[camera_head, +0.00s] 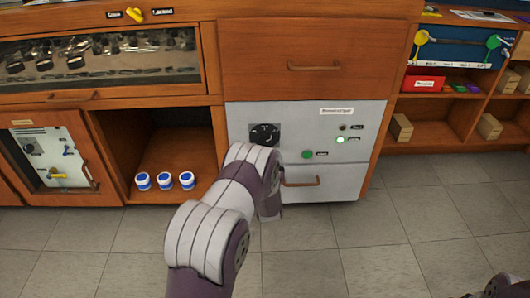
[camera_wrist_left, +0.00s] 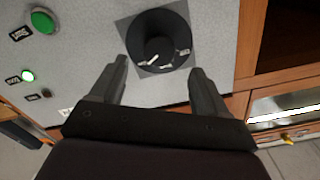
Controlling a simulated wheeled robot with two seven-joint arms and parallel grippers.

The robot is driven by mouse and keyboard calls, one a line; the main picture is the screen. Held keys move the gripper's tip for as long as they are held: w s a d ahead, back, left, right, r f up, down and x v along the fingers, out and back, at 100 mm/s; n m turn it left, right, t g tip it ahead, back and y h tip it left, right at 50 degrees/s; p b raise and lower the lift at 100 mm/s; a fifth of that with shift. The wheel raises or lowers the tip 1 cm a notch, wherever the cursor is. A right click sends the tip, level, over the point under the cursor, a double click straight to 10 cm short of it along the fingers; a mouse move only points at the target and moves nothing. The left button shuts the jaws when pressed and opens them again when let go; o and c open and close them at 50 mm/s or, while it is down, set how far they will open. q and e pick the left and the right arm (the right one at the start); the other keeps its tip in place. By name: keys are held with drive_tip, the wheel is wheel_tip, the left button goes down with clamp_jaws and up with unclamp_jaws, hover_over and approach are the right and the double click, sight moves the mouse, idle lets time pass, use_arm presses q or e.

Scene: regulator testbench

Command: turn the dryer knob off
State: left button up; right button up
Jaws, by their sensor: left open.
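A round black knob (camera_head: 264,134) with white markings sits on the light grey panel (camera_head: 300,122) of the cabinet. In the left wrist view the knob (camera_wrist_left: 157,40) is on a dark square plate, with a white mark pointing to its lower left in the picture. My left gripper (camera_wrist_left: 158,82) is open and empty, its two fingers pointing at the panel on either side of the knob's lower part in the picture. I cannot tell whether they touch it. In the head view my left arm hides the left gripper.
On the same panel are a green button (camera_head: 307,154), a lit green light (camera_head: 340,140) and a small dark button (camera_head: 343,127). A drawer handle (camera_head: 302,183) is below them. Three blue-and-white jars (camera_head: 165,181) stand in the open compartment at left. The tiled floor in front is clear.

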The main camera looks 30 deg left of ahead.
sight(265, 142)
use_arm(q)
drive_tip(key=x, duration=0.1)
drive_tip(key=b+x, duration=0.1)
drive_tip(key=x, duration=0.1)
drive_tip(key=b+x, duration=0.1)
drive_tip(key=x, duration=0.1)
drive_tip(key=shift+w+f, duration=0.15)
drive_tip(key=shift+f, duration=0.15)
drive_tip(key=shift+w+a+r, duration=0.2)
drive_tip(key=shift+w+r, duration=0.05)
drive_tip(key=shift+w, duration=0.2)
drive_tip(key=c, duration=1.1)
drive_tip(key=shift+o, duration=0.3)
use_arm(e)
wheel_tip(265, 142, down, 4)
drive_tip(key=shift+r, duration=0.15)
